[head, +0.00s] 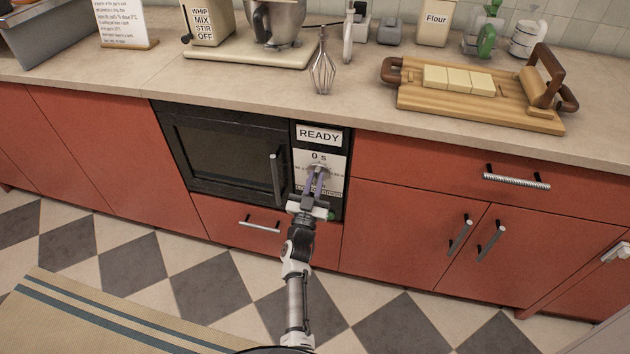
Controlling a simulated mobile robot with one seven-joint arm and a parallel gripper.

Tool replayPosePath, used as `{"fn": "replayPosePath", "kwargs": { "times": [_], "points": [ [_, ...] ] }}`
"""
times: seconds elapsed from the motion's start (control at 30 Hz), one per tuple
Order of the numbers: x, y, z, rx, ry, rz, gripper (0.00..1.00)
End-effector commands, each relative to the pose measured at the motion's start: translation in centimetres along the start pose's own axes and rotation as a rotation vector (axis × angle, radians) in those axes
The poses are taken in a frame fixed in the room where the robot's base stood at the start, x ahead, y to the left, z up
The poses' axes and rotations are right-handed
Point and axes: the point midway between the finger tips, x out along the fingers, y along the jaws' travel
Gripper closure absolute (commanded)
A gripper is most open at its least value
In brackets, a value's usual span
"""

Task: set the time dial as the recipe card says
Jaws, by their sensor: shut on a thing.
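The time dial (318,171) is a small grey knob on the white control panel of the black built-in oven (222,152). The panel shows "0 s" just above the dial and a "READY" sign (319,136) at the top. My gripper (318,178) is at the panel, with its fingers shut on the dial and hiding part of it and of the print around it. The recipe card (125,22) stands on the counter at the upper left. Its text is too small to read fully, and its top is cut off by the frame.
The oven door handle (276,178) stands out just left of my gripper. A drawer handle (259,224) is below. On the counter are a mixer (270,25), a whisk (323,72) and a wooden board (480,107) with pale blocks. The checkered floor is clear around my arm.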

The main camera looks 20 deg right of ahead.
Motion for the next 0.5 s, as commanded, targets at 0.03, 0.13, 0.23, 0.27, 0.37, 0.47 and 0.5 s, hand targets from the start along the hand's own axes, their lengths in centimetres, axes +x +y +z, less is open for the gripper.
{"fn": "replayPosePath", "kwargs": {
  "times": [0.03,0.13,0.23,0.27,0.37,0.47,0.5],
  "points": [
    [0.0,-0.05,-0.03,0.02,-0.001,0.007,1.0],
    [0.02,-0.08,-0.08,0.073,-0.001,0.029,1.0],
    [0.07,-0.01,-0.14,0.142,-0.001,0.058,1.0],
    [0.07,-0.02,-0.13,0.166,-0.001,0.068,1.0],
    [0.06,0.04,-0.13,0.25,-0.001,0.103,1.0],
    [0.04,0.06,-0.13,0.339,-0.002,0.139,1.0],
    [0.03,0.13,-0.13,0.373,-0.001,0.154,1.0]
  ]
}}
